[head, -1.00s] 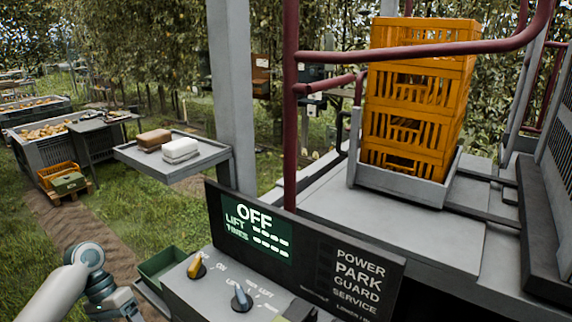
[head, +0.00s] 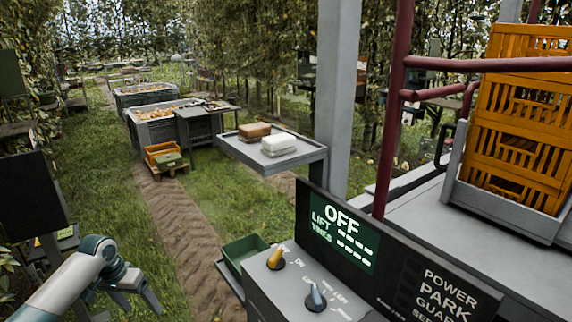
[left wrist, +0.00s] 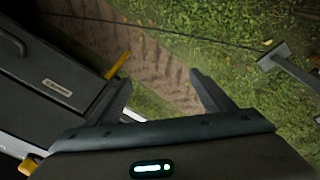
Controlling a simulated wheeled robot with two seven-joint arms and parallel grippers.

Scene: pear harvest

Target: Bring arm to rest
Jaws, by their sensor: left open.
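My left arm comes in at the lower left of the head view. Its gripper (head: 138,298) hangs over the grass, left of the control panel, and holds nothing. In the left wrist view the two fingers of this gripper (left wrist: 160,92) are spread apart, with only dirt track and grass between them. My right gripper does not show in either view.
A green bin (head: 243,250) sits at the panel's left side. A tray (head: 270,158) with two blocks stands beyond on a grey post. Orange crates (head: 522,120) are stacked on the platform at right. A dark board (head: 30,193) stands at far left. The dirt track (head: 180,215) is clear.

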